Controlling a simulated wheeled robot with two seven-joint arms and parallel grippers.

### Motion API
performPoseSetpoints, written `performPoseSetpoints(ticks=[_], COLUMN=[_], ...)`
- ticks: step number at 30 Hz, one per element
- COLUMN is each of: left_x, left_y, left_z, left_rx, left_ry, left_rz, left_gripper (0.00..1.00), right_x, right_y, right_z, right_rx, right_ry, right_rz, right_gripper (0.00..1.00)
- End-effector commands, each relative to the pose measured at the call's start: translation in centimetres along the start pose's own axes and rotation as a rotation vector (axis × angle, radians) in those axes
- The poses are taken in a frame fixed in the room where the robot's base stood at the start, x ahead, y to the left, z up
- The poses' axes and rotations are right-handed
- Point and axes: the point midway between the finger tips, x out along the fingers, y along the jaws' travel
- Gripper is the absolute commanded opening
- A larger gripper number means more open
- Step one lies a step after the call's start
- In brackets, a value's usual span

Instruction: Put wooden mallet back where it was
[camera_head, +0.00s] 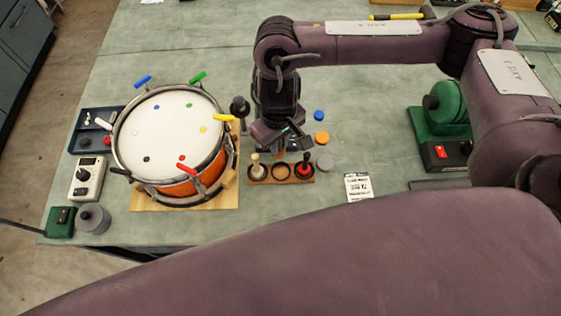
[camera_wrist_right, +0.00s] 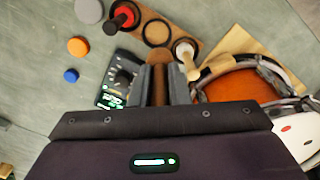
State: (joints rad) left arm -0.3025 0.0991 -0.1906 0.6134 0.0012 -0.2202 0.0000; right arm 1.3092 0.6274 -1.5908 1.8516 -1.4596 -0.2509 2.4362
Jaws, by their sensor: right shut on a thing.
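My right gripper (camera_head: 284,136) is pointed down just behind the small wooden rack (camera_head: 281,181), right of the drum. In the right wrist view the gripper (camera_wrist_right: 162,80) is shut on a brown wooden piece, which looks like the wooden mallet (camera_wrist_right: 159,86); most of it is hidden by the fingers. The rack has three round places in a row. A cream-headed stick (camera_head: 256,166) stands in the left one and a red and black one (camera_head: 305,166) in the right one. The middle ring (camera_head: 281,170) is empty. My left gripper is not in view.
The drum (camera_head: 165,132) with coloured clamps stands on a wooden board left of the rack. A black device (camera_wrist_right: 120,78) lies close beside the gripper. Blue (camera_head: 319,115), orange (camera_head: 321,138) and grey (camera_head: 324,163) discs lie right. A white card (camera_head: 358,186) lies farther right.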

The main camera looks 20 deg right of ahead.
Motion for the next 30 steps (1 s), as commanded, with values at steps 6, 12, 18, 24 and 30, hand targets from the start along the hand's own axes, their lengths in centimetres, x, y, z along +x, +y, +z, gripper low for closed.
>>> performPoseSetpoints(ticks=[6,12,18,24,30], left_x=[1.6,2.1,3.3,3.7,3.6], left_y=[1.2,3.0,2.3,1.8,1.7], left_z=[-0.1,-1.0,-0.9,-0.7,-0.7], left_rx=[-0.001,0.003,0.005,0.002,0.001], left_ry=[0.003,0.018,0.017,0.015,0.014], left_rz=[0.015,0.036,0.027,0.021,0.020], left_gripper=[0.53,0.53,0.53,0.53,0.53], right_x=[6.0,8.0,10.8,11.9,11.8], right_y=[-0.1,0.0,0.0,0.0,0.1], right_z=[0.2,0.0,0.1,0.0,0.0], right_rx=[0.003,0.000,0.002,0.001,0.000], right_ry=[-0.005,0.000,-0.003,0.000,0.000], right_rz=[-0.002,0.000,-0.002,0.001,0.001], right_gripper=[0.00,0.00,0.00,0.00,0.00])
